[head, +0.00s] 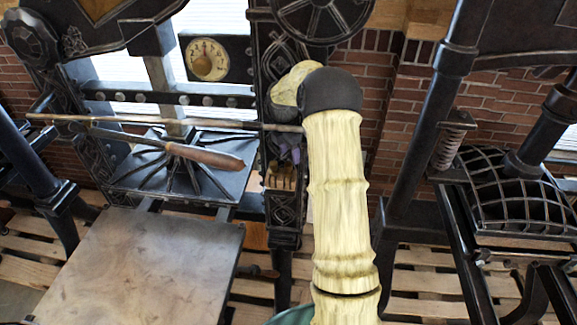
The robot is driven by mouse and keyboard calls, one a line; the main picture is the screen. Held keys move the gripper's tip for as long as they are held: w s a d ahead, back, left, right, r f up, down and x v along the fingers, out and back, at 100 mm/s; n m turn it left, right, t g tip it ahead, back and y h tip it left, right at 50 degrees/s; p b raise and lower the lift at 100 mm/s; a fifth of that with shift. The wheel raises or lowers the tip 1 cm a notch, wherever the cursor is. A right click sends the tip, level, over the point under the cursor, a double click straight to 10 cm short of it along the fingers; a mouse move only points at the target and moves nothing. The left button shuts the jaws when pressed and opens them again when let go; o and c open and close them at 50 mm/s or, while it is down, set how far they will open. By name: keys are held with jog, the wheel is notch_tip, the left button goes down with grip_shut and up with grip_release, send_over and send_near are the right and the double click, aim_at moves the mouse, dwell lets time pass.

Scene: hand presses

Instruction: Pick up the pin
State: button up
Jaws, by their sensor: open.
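I cannot single out the pin for sure. A small purplish-grey shape (290,156) shows at the dark press post, just left of my arm, too small to name. A tan piece with several upright prongs (281,177) sits just below it. My pale yellow arm rises from the bottom centre to a dark joint, and a pale link bends behind it to the upper left. My gripper cannot be made out; the arm or the press post may hide it.
A black iron press with a dial (206,59) stands at left. A wooden-handled bar (205,156) and a long thin rod cross it. A flat plate (145,270) juts forward below. Another press with a barred grid (515,195) stands at right. Pallet slats cover the floor.

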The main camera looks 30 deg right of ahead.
aim_at(288, 163)
jog(key=shift+f, duration=0.25)
jog(key=shift+a+f+p, duration=0.2)
jog(key=shift+f+p, duration=0.7)
jog(key=shift+p, duration=0.3)
jog(key=shift+w+d+f+p, duration=0.15)
jog(key=shift+f+p, duration=0.7)
jog(key=shift+f, duration=0.9)
grip_shut()
